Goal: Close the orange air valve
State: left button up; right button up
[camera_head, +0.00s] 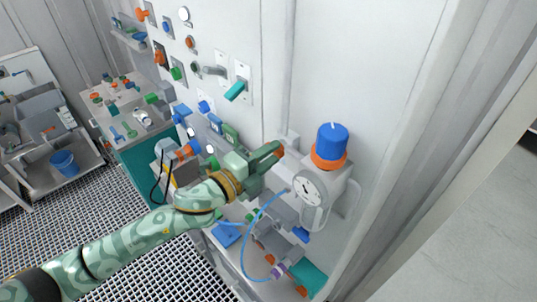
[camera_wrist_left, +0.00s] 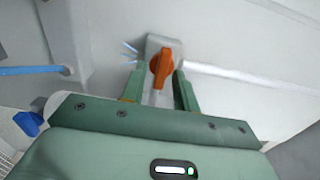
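The orange air valve (camera_wrist_left: 161,67) sits on a pale grey block on the white wall in the left wrist view. Its handle stands nearly upright in that picture, leaning slightly. My left gripper (camera_wrist_left: 158,80) is open, with one green finger on each side of the handle. The right finger is very close to the handle; I cannot tell whether it touches. A gap shows on the left side. In the head view, my left gripper (camera_head: 275,153) reaches to the wall, and only a bit of the orange valve (camera_head: 281,151) shows at its tips. My right gripper is not in view.
A round gauge (camera_head: 311,188) and a blue-capped vessel with an orange ring (camera_head: 330,161) stand close right of my left gripper. A blue hose (camera_head: 246,240) loops below it. Wall switches and a teal-handled lever (camera_head: 236,90) are up and left.

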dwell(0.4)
pick_arm(q)
jog(key=b+v, duration=0.5)
jog(key=v, duration=1.1)
jog(key=shift+s+a, duration=0.1)
